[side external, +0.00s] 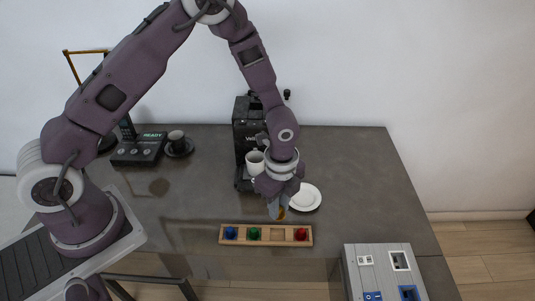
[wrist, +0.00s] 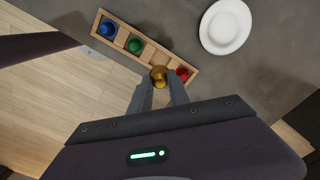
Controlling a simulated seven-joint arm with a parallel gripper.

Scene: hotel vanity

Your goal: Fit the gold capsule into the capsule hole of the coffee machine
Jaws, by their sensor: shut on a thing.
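The gold capsule (wrist: 159,74) is between my gripper's fingertips (wrist: 158,88) in the wrist view. It also shows small below the fingers in the side view (side external: 282,213). My gripper (side external: 279,207) is shut on it, just behind the wooden capsule tray (side external: 263,241); the capsule appears to be above the tray. The black coffee machine (side external: 243,122) stands at the back, partly hidden by my arm. Its capsule hole cannot be made out.
The tray holds blue (side external: 230,233), green (side external: 254,234) and red (side external: 300,234) capsules and one empty slot. A white saucer (side external: 307,197) lies right of my gripper. A white cup (side external: 255,162) is at the machine. A phone (side external: 138,150) and a dark cup (side external: 177,141) stand left. A grey box (side external: 380,262) is front right.

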